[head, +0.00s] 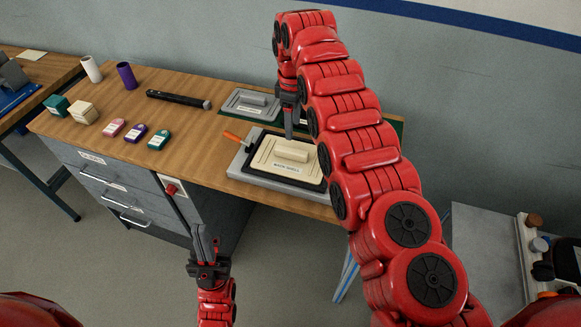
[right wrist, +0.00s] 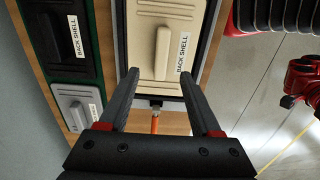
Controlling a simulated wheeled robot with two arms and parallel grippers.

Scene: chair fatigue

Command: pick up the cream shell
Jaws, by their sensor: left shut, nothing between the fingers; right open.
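The cream shell (head: 266,158) lies flat on a black-rimmed grey tray at the table's front edge. It has a raised bar handle (head: 292,151) and a label. In the right wrist view the shell (right wrist: 147,62) reads "BACK SHELL", and its bar (right wrist: 162,52) lies ahead, between the lines of my fingers. My right gripper (right wrist: 160,82) is open and empty, pointing down near the shell's far edge; its exact height cannot be told. My left gripper (head: 205,232) is shut and empty, in front of the table.
A grey shell (head: 250,103) lies behind the cream one, and a black shell (right wrist: 68,40) lies beside it on green. An orange-handled tool (head: 232,136) is at the tray's left.

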